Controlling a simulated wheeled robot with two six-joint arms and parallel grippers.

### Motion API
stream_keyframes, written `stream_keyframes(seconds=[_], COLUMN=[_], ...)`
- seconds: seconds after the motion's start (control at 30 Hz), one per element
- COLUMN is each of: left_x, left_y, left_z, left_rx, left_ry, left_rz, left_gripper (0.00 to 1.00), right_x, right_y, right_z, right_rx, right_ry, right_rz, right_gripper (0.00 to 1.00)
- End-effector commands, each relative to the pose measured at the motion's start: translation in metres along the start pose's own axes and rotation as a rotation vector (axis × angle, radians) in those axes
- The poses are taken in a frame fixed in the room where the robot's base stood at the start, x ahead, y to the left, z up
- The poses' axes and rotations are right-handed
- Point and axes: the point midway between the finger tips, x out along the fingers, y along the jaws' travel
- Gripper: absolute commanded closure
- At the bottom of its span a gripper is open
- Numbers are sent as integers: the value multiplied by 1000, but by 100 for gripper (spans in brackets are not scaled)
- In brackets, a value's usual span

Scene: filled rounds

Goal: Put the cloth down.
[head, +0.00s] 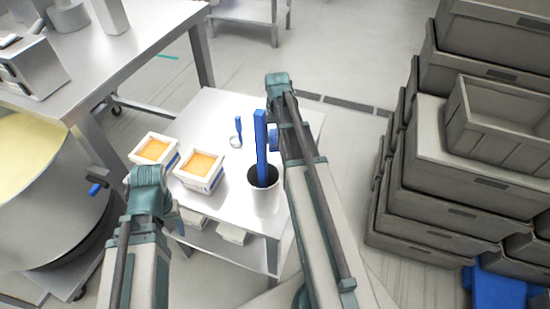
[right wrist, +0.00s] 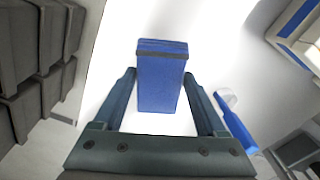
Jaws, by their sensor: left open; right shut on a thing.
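My right gripper (right wrist: 159,76) is shut on a blue, block-like thing that I take to be the folded cloth (right wrist: 160,95), with a dark band across its far end. It is held over the white table top; whether it touches the surface cannot be told. In the head view only a small blue part of the cloth (head: 274,139) shows beside my right forearm, which hides the rest. My left gripper (head: 173,212) is low at the left, in front of the table's near left corner; it is open, its fingers mostly hidden by its wrist.
The table (head: 209,112) carries two filled tubs (head: 154,152) (head: 201,172), a blue-handled ring tool (head: 238,132) and a white pot (head: 265,200) with a tall blue handle (head: 261,150). Grey crates (head: 440,180) are stacked right. A big steel kettle (head: 50,210) stands left.

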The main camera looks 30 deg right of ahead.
Motion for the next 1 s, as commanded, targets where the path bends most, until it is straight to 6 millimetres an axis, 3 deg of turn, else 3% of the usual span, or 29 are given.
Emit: stream_keyframes(seconds=[0.03, 0.23, 0.57, 0.83, 1.0], left_x=[14, 45, 52, 83, 88], left_y=[1, 4, 5, 8, 8], left_z=[-1, -3, -3, -5, -5], left_rx=[0, 0, 0, 0, 0], left_ry=[0, 0, 0, 0, 0], left_rz=[0, 0, 0, 0, 0], left_gripper=[40, 40, 40, 40, 40], right_x=[14, 45, 53, 84, 88], right_y=[0, 0, 0, 0, 0], right_z=[0, 0, 0, 0, 0], right_rx=[0, -1, -1, -1, -1], right_ry=[0, 0, 0, 0, 0], right_rz=[0, 0, 0, 0, 0], right_gripper=[70, 70, 70, 70, 70])
